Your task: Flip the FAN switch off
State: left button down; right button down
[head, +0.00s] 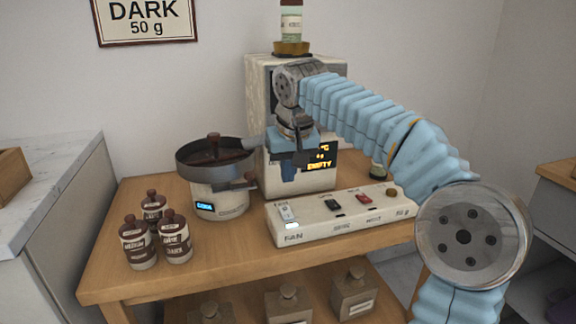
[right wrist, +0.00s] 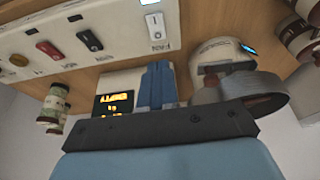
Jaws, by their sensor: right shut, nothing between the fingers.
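The white control panel (head: 340,212) lies along the front of the wooden table. Its FAN switch (head: 287,213) is a white rocker at the left end, with a lit lamp (head: 292,226) just in front of it. The FAN switch (right wrist: 154,25) and its label also show upside down in the right wrist view. My right gripper (head: 289,172) is shut and empty, pointing down above and behind the panel's left end, apart from the switch. Its blue fingers (right wrist: 158,86) are together in the right wrist view. My left gripper is out of view.
A roaster pot (head: 216,175) with a lit display stands left of the panel. A machine (head: 310,90) reading EMPTY stands behind my gripper. The panel also has a black switch (head: 333,204), a red switch (head: 363,199) and a knob (head: 392,192). Brown-capped bottles (head: 176,240) stand at the left.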

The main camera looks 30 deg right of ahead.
aim_at(284, 208)
jog(key=x, duration=0.6)
jog(key=b+x, duration=0.1)
jog(key=x, duration=0.2)
jog(key=shift+s+a+f, duration=0.1)
jog(key=shift+s+a, duration=0.05)
jog(key=shift+s, duration=0.25)
